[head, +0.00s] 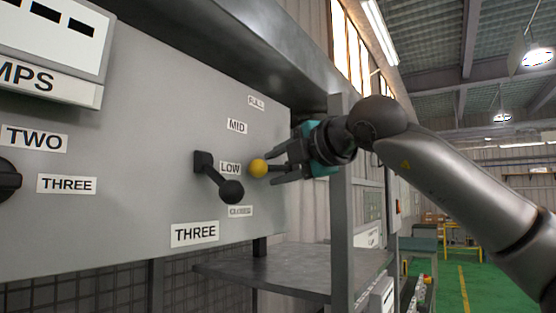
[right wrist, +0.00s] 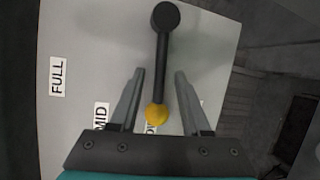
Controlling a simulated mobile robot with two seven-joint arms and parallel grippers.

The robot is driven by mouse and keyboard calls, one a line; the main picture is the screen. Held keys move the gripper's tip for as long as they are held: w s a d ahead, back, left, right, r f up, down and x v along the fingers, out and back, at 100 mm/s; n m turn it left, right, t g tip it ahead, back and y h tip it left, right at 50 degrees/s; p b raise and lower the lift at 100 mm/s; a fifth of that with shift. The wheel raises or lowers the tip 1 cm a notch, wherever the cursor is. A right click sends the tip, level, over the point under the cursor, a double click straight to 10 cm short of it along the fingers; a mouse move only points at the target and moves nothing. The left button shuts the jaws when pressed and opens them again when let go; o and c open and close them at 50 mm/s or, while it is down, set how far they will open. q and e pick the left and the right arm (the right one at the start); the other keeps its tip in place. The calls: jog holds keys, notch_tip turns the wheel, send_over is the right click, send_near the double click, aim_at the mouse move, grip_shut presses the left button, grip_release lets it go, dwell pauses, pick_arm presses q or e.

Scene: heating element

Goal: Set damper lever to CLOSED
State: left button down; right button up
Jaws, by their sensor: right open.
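My left gripper is out of view.
Open floor shows farther right.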

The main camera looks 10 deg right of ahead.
grip_shut()
dwell(0.4)
jog(key=shift+f, duration=0.1)
dwell(1.0)
